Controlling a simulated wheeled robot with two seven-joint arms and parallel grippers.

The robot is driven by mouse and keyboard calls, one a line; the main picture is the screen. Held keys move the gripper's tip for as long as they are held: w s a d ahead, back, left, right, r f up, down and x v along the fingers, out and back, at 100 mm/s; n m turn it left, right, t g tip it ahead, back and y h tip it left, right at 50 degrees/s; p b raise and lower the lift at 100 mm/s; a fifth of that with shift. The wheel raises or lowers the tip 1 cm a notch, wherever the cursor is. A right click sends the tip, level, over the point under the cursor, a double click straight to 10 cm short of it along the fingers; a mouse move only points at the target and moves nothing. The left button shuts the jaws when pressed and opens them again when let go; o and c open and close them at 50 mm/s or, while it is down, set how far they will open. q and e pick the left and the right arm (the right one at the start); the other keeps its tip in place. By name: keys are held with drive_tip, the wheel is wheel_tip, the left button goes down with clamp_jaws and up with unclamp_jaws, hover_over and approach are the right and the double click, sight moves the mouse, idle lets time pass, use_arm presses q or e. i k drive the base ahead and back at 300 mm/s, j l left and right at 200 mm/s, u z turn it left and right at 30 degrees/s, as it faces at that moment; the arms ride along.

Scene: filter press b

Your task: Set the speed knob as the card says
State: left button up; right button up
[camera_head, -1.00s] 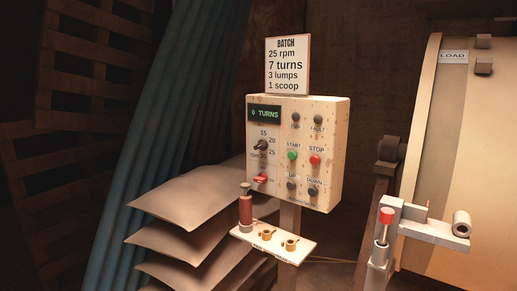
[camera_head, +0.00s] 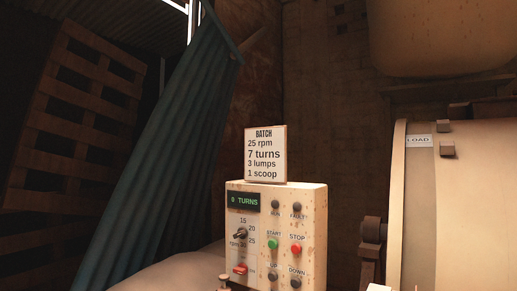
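The speed knob (camera_head: 241,234) is a small dark knob on the left of the control box (camera_head: 312,225). Numbers 15, 20, 25 and what looks like 30 stand around it, with "rpm" beside it. Its exact pointer setting is too small to tell. The card (camera_head: 265,154) stands on top of the box and reads "BATCH, 25 rpm, 7 turns, 3 lumps, 1 scoop". The display (camera_head: 243,202) above the knob reads "0 TURNS" in green. A red switch (camera_head: 240,268) sits below the knob. Neither of my grippers is in view.
A green START button (camera_head: 273,244) and a red STOP button (camera_head: 296,249) sit right of the knob, among dark lamps and buttons. A large drum (camera_head: 450,220) marked LOAD stands at right. Sacks (camera_head: 180,273) lie left of the box, before corrugated sheeting (camera_head: 170,150).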

sight(241, 233)
drive_tip(key=i+j+z, duration=0.15)
drive_tip(key=i, duration=0.3)
drive_tip(key=i+j+z, duration=0.2)
drive_tip(key=i+j, duration=0.25)
